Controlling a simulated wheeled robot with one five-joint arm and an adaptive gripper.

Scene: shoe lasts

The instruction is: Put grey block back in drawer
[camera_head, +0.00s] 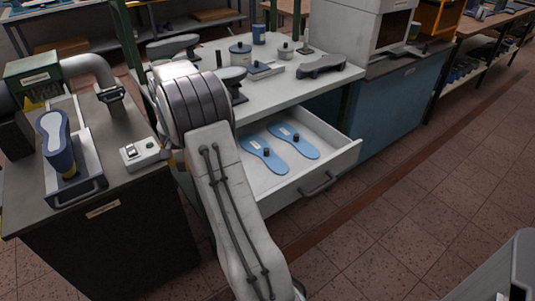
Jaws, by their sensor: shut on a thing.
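The white drawer (335,163) stands pulled open under the light worktable (285,92). Two flat blue sole-shaped pieces with dark knobs (264,154) (292,140) lie in it, with bare floor in front of them. My arm rises from the bottom centre, and its thick joint covers the table's left part and the drawer's left side. My gripper does not show; it may be hidden behind the arm. I cannot single out the grey block for certain. A dark grey sole-shaped piece (322,66) lies on the table, near a small light grey block with a knob (265,69).
A blue cabinet (385,115) stands right; the tiled floor there is clear.

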